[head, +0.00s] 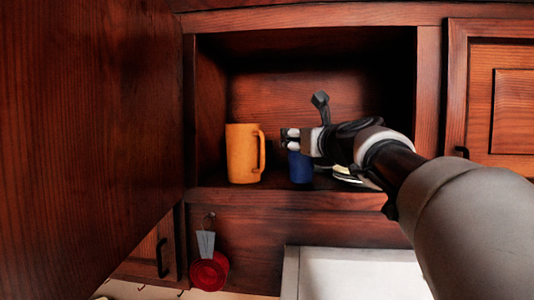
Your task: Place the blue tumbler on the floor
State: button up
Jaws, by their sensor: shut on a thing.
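The blue tumbler (300,170) stands upright in the open cabinet, at or just above the shelf floor; I cannot tell whether its base touches. My gripper (291,140) reaches in from the right and is shut on the tumbler near its top. The gripper hides the tumbler's upper part and rim. The room's floor is not clearly in view.
An orange mug (242,153) stands close to the left of the tumbler, its handle towards it. A stack of pale dishes (347,174) lies to the right, partly behind my arm. An open cabinet door (90,130) fills the left. A red round object (209,272) is below.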

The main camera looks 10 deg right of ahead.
jog(key=shift+w+f, duration=0.1)
jog(key=shift+f, duration=0.45)
jog(key=o, duration=1.5)
jog(key=shift+f, duration=0.1)
